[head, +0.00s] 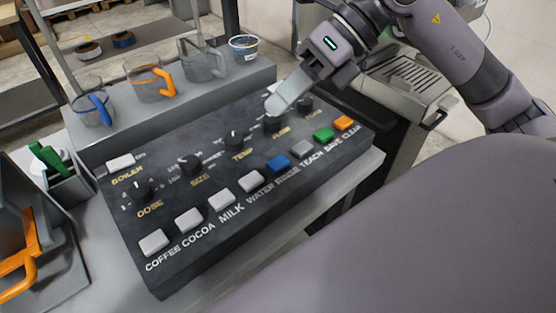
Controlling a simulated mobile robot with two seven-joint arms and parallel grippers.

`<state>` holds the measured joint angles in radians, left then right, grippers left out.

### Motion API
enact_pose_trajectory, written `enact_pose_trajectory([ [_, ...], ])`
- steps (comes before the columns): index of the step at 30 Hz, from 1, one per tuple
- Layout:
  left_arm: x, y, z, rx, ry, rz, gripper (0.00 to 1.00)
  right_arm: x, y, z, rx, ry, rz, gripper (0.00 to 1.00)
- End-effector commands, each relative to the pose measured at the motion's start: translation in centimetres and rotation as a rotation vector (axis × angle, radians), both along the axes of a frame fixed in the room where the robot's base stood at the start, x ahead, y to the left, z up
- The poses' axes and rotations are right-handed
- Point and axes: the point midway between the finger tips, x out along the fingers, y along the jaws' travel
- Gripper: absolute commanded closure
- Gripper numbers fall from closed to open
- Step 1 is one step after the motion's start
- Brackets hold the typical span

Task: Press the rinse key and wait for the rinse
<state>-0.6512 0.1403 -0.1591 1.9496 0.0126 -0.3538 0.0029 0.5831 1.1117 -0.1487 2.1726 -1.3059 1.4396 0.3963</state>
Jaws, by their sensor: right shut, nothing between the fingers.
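The dark control panel (215,235) lies across the middle of the head view, with a row of keys along its near edge. The rinse key (278,164) is blue and sits above the printed word RINSE, between the white water key (251,181) and the grey teach key (301,149). No finger covers it. My right gripper (273,106) is shut and empty. Its pale fingertips are over the back right of the panel, by a black knob (273,124), up and slightly left of the rinse key in the picture. I cannot tell whether they touch the knob. My left gripper is out of view.
Green save (324,134) and orange clear (344,123) keys sit further right. Knobs stand behind the keys. Cups with blue (93,107) and orange (160,80) handles stand on the grey shelf behind. A drip-tray machine (410,85) is under my right arm.

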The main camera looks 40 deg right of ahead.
Motion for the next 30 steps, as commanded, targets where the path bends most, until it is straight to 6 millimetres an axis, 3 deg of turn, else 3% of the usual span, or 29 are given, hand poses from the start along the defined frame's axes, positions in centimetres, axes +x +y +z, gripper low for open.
enact_pose_trajectory([
  [15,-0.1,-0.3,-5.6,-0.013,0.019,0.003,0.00,0.0,0.0,-6.9,0.000,0.001,0.001,1.00],
  [21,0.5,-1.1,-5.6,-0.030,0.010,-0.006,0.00,0.0,0.0,-8.3,-0.001,0.000,-0.001,1.00],
  [30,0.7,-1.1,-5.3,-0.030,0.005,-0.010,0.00,0.0,0.0,-8.3,0.000,0.000,0.000,1.00],
])
